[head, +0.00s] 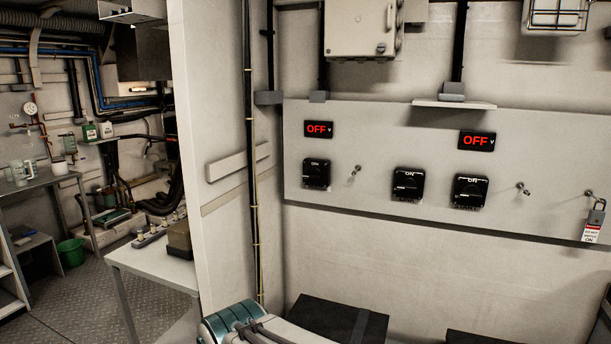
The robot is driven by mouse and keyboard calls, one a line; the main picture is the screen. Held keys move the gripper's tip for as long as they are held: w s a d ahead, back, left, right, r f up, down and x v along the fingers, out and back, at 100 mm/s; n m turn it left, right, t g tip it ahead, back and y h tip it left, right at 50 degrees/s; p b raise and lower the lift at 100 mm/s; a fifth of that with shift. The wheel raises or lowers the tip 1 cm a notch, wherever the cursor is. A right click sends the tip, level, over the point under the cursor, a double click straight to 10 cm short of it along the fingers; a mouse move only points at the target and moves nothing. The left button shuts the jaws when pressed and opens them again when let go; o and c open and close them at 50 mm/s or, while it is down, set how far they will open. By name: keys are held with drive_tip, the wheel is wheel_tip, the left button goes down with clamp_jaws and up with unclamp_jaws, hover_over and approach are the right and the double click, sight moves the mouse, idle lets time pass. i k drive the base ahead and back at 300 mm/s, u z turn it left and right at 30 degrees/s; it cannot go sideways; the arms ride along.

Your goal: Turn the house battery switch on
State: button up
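Three black square switches are on the pale wall panel (340,200): a left switch (316,174), a middle switch (408,184) and a right switch (469,191). Small white lettering shows on each; "ON" reads at the top of the middle and right ones. A red "OFF" display (318,129) is above the left switch and another "OFF" display (477,141) is above the right one. No label readable here tells which is the house battery switch, and the knob positions are too dark to tell. My gripper is not in view; part of my arm shows at the bottom.
A grey padlock (596,216) with a red and white tag (592,233) hangs at the panel's right end. Small metal studs sit beside the left and right switches. Dark boxes (342,328) stand below. A wall edge and bench (160,262) are left. The space before the switches looks clear.

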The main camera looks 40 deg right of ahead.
sight(314, 174)
drive_tip(key=z, duration=0.95)
drive_tip(key=i, duration=0.95)
drive_tip(key=z, duration=0.65)
